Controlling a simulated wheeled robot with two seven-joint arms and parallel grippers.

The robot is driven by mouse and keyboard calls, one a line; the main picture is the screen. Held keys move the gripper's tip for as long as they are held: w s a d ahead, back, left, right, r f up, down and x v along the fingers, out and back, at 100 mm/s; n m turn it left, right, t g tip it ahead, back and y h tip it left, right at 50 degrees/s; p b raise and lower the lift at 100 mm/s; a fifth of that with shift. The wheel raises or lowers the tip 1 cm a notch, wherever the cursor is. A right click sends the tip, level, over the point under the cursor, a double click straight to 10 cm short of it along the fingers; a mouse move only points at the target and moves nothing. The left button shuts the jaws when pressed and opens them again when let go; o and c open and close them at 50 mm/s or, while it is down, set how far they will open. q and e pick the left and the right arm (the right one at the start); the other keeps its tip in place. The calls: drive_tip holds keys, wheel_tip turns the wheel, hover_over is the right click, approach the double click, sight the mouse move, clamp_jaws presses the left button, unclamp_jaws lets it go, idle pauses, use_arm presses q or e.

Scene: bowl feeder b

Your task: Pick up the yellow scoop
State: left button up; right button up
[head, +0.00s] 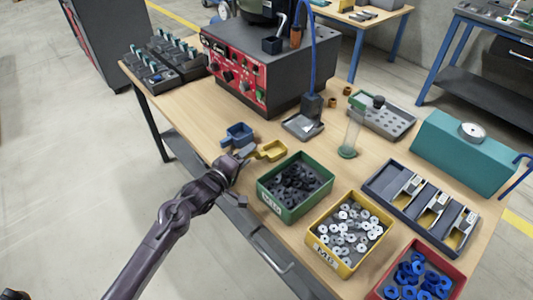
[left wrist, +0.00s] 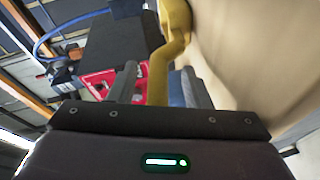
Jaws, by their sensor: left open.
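The yellow scoop (head: 272,151) lies on the wooden table near its front edge, beside the blue scoop (head: 237,135). Its handle points left toward my left gripper (head: 244,157). The left gripper is open at the handle end. In the left wrist view, the yellow scoop (left wrist: 177,20) runs down with its handle between the two grey fingers of the left gripper (left wrist: 157,82). I cannot tell whether either finger touches the handle. The gripper partly hides the handle in the head view. My right gripper is not in view.
A green bin (head: 264,192) of dark parts stands close to the right of the gripper. A yellow bin (head: 334,263) of washers and a red bin (head: 455,272) of blue rings stand further right. The red-fronted feeder unit (head: 285,75) stands behind.

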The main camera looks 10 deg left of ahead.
use_arm(q)
drive_tip(key=shift+c, duration=0.2)
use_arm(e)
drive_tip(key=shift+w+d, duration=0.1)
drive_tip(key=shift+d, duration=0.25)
use_arm(q)
clamp_jaws()
drive_tip(key=shift+r, duration=0.1)
drive_tip(key=shift+r, duration=0.1)
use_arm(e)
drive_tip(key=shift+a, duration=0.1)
use_arm(q)
drive_tip(key=shift+r, duration=0.25)
wheel_tip(320, 180, up, 19)
drive_tip(key=p, duration=0.1)
drive_tip(key=shift+r+p, duration=0.15)
drive_tip(key=shift+p, duration=0.15)
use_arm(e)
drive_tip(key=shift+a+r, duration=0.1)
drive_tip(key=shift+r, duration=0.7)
